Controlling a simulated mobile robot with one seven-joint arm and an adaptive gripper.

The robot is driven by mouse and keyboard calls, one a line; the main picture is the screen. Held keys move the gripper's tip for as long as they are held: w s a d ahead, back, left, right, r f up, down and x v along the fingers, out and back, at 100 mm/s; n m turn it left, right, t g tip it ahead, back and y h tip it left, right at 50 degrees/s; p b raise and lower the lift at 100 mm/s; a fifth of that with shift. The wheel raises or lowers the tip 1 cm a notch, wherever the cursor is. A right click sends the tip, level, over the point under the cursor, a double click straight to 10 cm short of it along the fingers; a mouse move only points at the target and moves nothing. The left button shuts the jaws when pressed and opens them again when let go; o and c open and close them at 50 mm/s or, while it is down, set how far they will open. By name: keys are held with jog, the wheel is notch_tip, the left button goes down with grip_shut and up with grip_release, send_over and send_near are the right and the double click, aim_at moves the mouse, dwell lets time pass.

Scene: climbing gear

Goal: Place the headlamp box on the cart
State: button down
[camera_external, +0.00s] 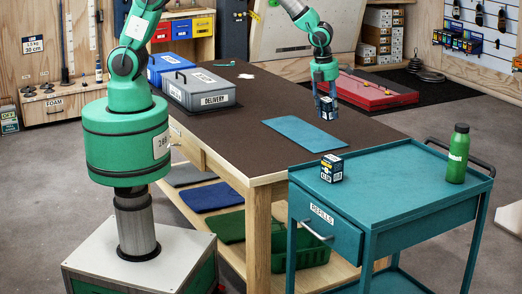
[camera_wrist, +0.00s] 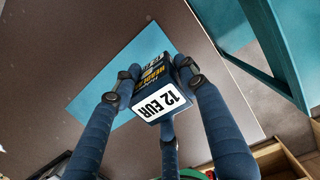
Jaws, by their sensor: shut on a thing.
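A small dark blue box with a white "12 EUR" label and yellow print, which I take for the headlamp box (camera_wrist: 161,92), is held between the blue fingers of my gripper (camera_external: 326,97). In the external view the held box (camera_external: 328,108) is above the brown table, near the right end of a flat blue mat (camera_external: 300,134). I cannot tell the exact gap below it. The teal cart (camera_external: 400,195) stands at the table's front right. Its top also shows at the upper right of the wrist view (camera_wrist: 225,22).
A grey "DELIVERY" case (camera_external: 203,90) sits on the table's left.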

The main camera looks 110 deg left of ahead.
jog(key=w+d+r+m, duration=0.1)
jog(key=w+d, duration=0.6)
jog(key=d, duration=0.4)
jog(key=w+d+r+m, duration=0.1)
jog(key=w+d, duration=0.6)
jog(key=d, duration=0.3)
jog(key=w+d+m+g+h, duration=0.1)
jog(key=w+d+m, duration=0.1)
jog(key=d, duration=2)
jog(key=shift+w+d+r+b, duration=0.2)
jog(key=shift+w+r+b, duration=0.1)
jog(key=shift+w+r, duration=0.15)
jog(key=shift+f+b, duration=0.7)
jog(key=shift+f, duration=2.5)
jog(key=shift+f, duration=0.1)
jog(key=shift+f+b, duration=0.45)
jog(key=shift+f, duration=1.3)
